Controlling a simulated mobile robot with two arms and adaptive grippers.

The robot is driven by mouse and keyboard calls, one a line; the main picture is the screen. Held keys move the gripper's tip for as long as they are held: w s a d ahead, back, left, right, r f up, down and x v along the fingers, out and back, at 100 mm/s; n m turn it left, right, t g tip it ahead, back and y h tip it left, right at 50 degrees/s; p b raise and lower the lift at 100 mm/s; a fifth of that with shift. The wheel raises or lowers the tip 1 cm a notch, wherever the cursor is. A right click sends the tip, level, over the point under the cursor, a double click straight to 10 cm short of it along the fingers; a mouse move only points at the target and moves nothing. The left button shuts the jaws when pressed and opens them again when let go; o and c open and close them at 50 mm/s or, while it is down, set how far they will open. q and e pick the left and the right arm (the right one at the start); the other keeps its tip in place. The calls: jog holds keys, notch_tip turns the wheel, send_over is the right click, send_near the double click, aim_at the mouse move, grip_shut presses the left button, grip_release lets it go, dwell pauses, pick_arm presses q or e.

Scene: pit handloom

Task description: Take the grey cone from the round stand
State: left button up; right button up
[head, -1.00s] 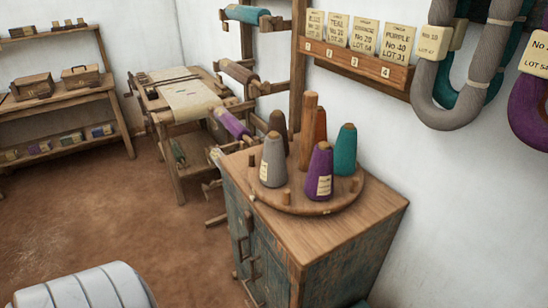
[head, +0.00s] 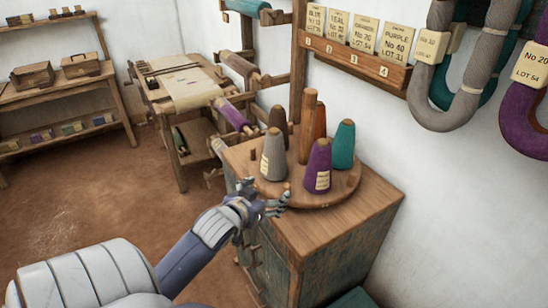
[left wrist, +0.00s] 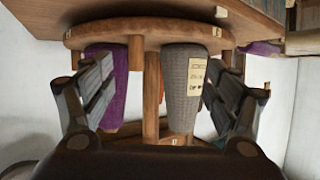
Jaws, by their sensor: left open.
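The grey cone (head: 272,156) stands upright with a label on the left front of the round wooden stand (head: 344,189). My left gripper (head: 262,198) is open and empty, in front of and just below the grey cone near the stand's edge. In the left wrist view, which looks upside down, the grey cone (left wrist: 186,88) and the purple cone (left wrist: 108,88) both show between my spread fingers (left wrist: 158,100), with the grey cone nearer the right finger. The stand's rim (left wrist: 150,28) lies above them there. My right gripper is out of view.
The stand sits on a wooden cabinet (head: 340,228). Hanks hang on the right wall.

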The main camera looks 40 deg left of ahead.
pick_arm(q)
jog(key=t+y, duration=0.1)
jog(key=t, duration=0.1)
send_near(270, 153)
jog(key=w, duration=0.2)
jog(key=shift+n, duration=0.5)
jog(key=x, duration=0.2)
jog(key=p+x, duration=0.1)
jog(key=x, duration=0.2)
jog(key=shift+w+a+f, duration=0.15)
jog(key=shift+a, duration=0.2)
jog(key=shift+p+x, duration=0.9)
jog(key=shift+x, duration=1.6)
jog(key=shift+w+a+f, duration=0.15)
jog(key=shift+w+f, duration=0.05)
jog(key=shift+w, duration=0.15)
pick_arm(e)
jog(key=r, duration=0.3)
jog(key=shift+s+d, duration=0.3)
pick_arm(q)
jog(key=shift+c, duration=0.2)
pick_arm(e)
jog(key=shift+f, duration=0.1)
pick_arm(q)
jog(key=c, duration=1.3)
